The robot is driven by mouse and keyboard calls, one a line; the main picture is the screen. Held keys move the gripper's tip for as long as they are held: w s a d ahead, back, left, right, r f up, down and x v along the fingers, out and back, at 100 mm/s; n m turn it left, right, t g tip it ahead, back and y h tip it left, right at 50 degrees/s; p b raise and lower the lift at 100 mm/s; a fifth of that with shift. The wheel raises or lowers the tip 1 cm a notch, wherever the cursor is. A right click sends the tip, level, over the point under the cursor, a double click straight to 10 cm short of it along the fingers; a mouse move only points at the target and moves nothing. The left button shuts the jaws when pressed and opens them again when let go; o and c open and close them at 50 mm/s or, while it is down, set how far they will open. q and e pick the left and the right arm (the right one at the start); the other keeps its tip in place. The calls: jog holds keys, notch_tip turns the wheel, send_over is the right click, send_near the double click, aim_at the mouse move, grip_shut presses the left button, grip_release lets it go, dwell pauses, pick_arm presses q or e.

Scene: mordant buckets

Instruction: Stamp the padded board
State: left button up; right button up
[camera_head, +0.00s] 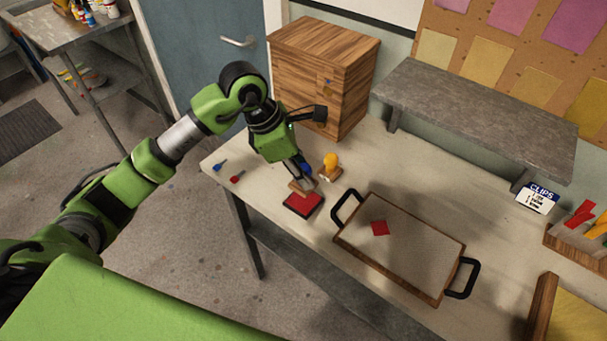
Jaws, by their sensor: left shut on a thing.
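My left gripper (304,178) is shut on a stamp with a blue handle and a wooden base (299,188). It holds the stamp low over the back edge of a red ink pad (303,205); I cannot tell whether they touch. A second stamp with a yellow knob (330,161) stands just right of the gripper. The padded board (415,257), beige with a wooden frame and a black handle at each end, lies to the right on the table. My right gripper is out of view.
A blue clip (220,164) and a red clip (237,176) lie at the table's left end. A wooden cabinet (315,70) stands behind the gripper. A grey raised shelf (475,110) spans the back. A wooden box of colored items (575,240) is at right.

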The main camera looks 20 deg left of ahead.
pick_arm(q)
jog(key=shift+r+p, duration=0.35)
jog(key=shift+r, duration=0.7)
